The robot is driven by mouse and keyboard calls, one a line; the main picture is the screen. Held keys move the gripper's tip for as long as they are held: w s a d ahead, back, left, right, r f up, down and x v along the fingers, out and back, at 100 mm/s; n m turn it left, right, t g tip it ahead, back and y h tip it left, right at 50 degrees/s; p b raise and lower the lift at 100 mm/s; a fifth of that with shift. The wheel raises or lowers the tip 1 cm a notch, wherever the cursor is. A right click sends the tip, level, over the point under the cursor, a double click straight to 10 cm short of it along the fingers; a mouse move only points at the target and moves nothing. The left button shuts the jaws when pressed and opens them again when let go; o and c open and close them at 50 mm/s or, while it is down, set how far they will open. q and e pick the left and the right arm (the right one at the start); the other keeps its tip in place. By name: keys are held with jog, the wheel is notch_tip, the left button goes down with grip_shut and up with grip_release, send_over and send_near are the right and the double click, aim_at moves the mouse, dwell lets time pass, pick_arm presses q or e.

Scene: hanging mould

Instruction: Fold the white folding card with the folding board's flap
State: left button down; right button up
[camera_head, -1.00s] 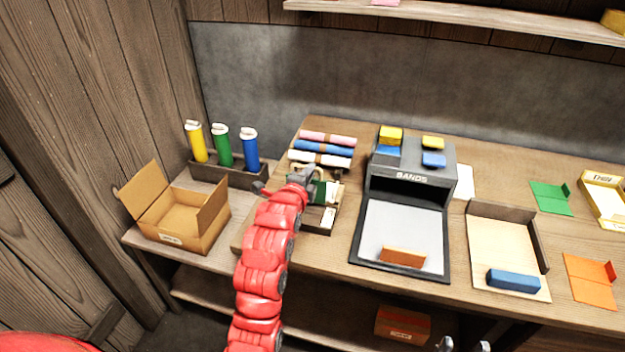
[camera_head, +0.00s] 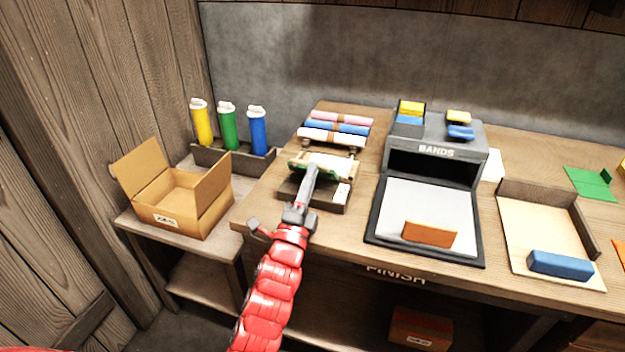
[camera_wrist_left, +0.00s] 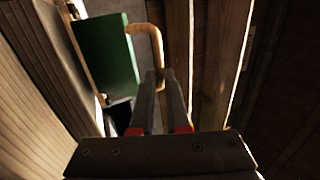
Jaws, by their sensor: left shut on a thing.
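My left gripper (camera_head: 313,168) reaches over the dark tray (camera_head: 326,207) at the bench's left end. In the left wrist view its fingers (camera_wrist_left: 164,80) are shut on a tan bent strip (camera_wrist_left: 150,38) beside a green panel (camera_wrist_left: 108,52). In the head view a white and green piece (camera_head: 335,163) lies at the fingertips, partly hidden by them; I cannot tell whether it is the white folding card. A tan board (camera_head: 535,222) with dark raised edges and a blue block (camera_head: 560,264) at its front may be the folding board. My right gripper is out of view.
A grey BANDS dispenser (camera_head: 437,153) stands mid-bench, with an orange piece (camera_head: 430,234) on its pad. Rolls (camera_head: 338,128) lie behind the tray. An open carton (camera_head: 180,208) and coloured bottles (camera_head: 228,127) stand left. A green card (camera_head: 588,182) lies far right.

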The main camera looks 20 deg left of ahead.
pick_arm(q)
jog(key=shift+s+f, duration=0.1)
jog(key=shift+f, duration=0.35)
jog(key=c, duration=1.3)
grip_release()
jog(key=o, duration=0.4)
jog(key=shift+a+f, duration=0.1)
jog(key=v, duration=1.7)
jog(key=shift+s+b, duration=0.15)
jog(key=shift+b, duration=0.2)
